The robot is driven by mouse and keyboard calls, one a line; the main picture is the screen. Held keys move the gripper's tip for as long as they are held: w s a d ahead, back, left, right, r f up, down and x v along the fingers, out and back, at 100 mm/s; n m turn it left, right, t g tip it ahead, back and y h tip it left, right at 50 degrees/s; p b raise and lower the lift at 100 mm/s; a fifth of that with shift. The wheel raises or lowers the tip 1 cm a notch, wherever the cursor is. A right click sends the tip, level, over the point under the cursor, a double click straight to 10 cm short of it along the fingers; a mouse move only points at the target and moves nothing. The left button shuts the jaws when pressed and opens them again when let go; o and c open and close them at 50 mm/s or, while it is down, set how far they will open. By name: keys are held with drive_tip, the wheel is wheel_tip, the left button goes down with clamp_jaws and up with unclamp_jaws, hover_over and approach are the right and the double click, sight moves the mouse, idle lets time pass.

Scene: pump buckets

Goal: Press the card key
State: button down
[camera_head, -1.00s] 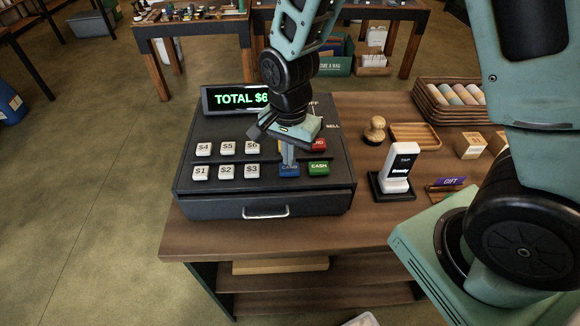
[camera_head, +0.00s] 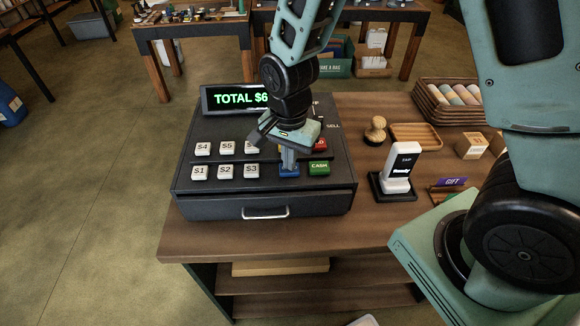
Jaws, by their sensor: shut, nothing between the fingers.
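The blue card key (camera_head: 289,172) is in the bottom row of the dark cash register (camera_head: 215,201), left of the green CASH key (camera_head: 319,168). My gripper (camera_head: 289,164) is shut and empty and points down at the card key. Its fingertips overlap the top of the key in this view and hide its label. They look to be at the key, but I cannot tell if it is pushed down. A red key (camera_head: 321,145) is partly hidden beside my gripper. The display (camera_head: 235,98) reads "TOTAL $6", with the rest hidden by my arm.
White dollar keys (camera_head: 226,172) fill the register's left side. A white card reader (camera_head: 399,170) on a black stand, a wooden stamp (camera_head: 376,130), a wooden tray (camera_head: 415,134) and a purple GIFT sign (camera_head: 452,182) stand to the right on the wooden counter (camera_head: 225,238).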

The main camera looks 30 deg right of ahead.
idle(0.3)
wheel_tip(320, 180, up, 7)
drive_tip(key=p, duration=0.6)
idle(0.6)
drive_tip(key=s+a+n+b, duration=0.3)
drive_tip(key=s+n+b, duration=0.2)
drive_tip(key=s+n, duration=0.4)
drive_tip(key=s+a+n+b, duration=0.3)
drive_tip(key=s+n+b, duration=0.3)
drive_tip(key=s+n, duration=0.3)
drive_tip(key=shift+a+r+y, duration=0.15)
drive_tip(key=shift+r+y, duration=0.15)
drive_tip(key=shift+r, duration=0.15)
